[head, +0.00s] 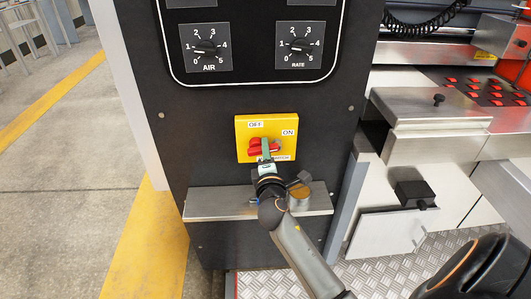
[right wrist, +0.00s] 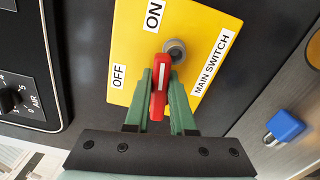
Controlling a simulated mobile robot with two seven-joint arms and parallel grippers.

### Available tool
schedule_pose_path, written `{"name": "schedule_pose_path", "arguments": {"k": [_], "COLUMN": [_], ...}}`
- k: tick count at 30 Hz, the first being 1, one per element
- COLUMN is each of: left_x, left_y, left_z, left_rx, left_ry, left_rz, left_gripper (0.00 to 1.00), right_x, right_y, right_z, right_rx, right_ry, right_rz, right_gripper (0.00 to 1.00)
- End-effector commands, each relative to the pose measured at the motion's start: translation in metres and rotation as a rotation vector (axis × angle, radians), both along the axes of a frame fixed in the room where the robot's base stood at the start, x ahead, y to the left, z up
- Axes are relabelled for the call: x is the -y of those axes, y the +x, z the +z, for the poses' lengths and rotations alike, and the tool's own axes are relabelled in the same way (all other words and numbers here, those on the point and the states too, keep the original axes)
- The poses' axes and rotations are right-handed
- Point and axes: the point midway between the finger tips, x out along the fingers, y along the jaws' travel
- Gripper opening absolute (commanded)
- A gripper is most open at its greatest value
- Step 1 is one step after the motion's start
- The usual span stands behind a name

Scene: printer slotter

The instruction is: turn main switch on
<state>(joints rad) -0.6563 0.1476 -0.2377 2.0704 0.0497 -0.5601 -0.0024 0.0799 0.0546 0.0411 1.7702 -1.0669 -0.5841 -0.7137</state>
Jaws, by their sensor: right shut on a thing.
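The main switch is a yellow plate (head: 243,124) on the black panel, labelled OFF and ON, with a red handle (head: 254,147). The plate also shows in the right wrist view (right wrist: 202,22), with the red handle (right wrist: 159,88) and a grey round part (right wrist: 174,48) beside it. My right gripper (head: 265,158) reaches up from below. Its green fingers (right wrist: 160,105) are shut on the red handle, one on each side. In the head view the handle lies roughly sideways; I cannot tell which label it points at. My left gripper is not in view.
A metal ledge (head: 218,203) juts from the panel below the switch, close to my right arm. AIR (head: 205,48) and RATE (head: 300,45) dials sit above. A blue padlock-like thing (right wrist: 285,126) shows at the right in the wrist view. Open floor (head: 60,200) lies left.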

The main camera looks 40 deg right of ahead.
Motion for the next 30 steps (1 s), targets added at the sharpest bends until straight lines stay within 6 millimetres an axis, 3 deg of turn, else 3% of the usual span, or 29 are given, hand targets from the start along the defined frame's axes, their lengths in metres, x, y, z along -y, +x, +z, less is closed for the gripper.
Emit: {"name": "schedule_pose_path", "arguments": {"k": [9,28,29,30], "left_x": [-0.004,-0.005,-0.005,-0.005], "left_y": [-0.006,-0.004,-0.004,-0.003], "left_z": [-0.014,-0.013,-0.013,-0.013], "left_rx": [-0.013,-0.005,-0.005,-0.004], "left_ry": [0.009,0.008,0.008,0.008], "left_rz": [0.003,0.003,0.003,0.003], "left_gripper": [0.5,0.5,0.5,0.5], "right_x": [0.0,0.0,0.0,0.0], "right_y": [0.0,0.0,0.0,0.0], "right_z": [-0.006,-0.007,-0.007,-0.007], "right_rx": [0.08,0.105,0.105,0.104], "right_ry": [0.136,0.179,0.179,0.179], "right_rz": [0.001,0.0,0.0,0.0], "right_gripper": [0.0,0.0,0.24,0.28]}}
